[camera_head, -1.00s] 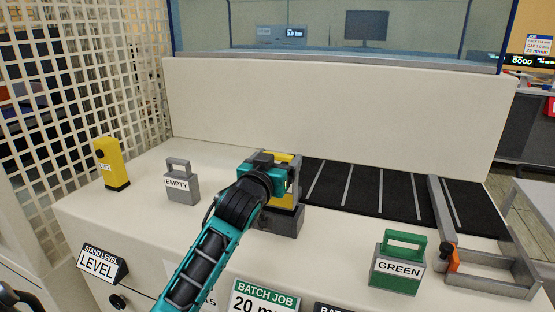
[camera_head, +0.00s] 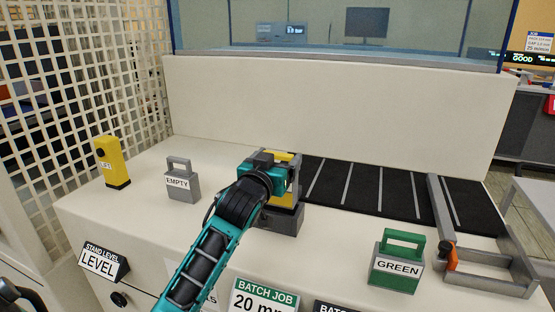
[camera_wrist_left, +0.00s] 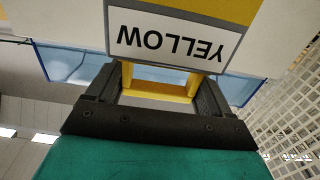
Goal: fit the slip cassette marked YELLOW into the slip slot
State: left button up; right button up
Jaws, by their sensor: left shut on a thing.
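The yellow cassette (camera_head: 284,199) is in my left gripper (camera_head: 279,164), mostly behind it in the head view. In the left wrist view the gripper (camera_wrist_left: 157,92) is shut on the cassette's yellow handle (camera_wrist_left: 160,76), and its YELLOW label (camera_wrist_left: 172,40) reads upside down. A dark grey block-like holder (camera_head: 284,221), perhaps the slip slot, is directly below the cassette. I cannot tell how deep the cassette sits in it. My right gripper is not in view.
A grey EMPTY cassette (camera_head: 182,187) stands to the left, with a yellow LIFT block (camera_head: 113,165) beyond it. A green GREEN cassette (camera_head: 394,268) stands at the front right. A dark striped belt (camera_head: 360,189) and a metal rail frame (camera_head: 447,221) lie on the right.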

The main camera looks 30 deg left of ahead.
pick_arm(q)
jog(key=shift+r+p, duration=0.1)
jog(key=shift+p, duration=0.6)
dwell(0.6)
jog(key=shift+f+b, duration=1.85)
jog(key=shift+f, duration=1.5)
jog(key=o, duration=1.5)
jog(key=shift+o, duration=0.3)
jog(key=p+v, duration=0.1)
jog(key=v, duration=1.2)
jog(key=shift+a+f, duration=0.1)
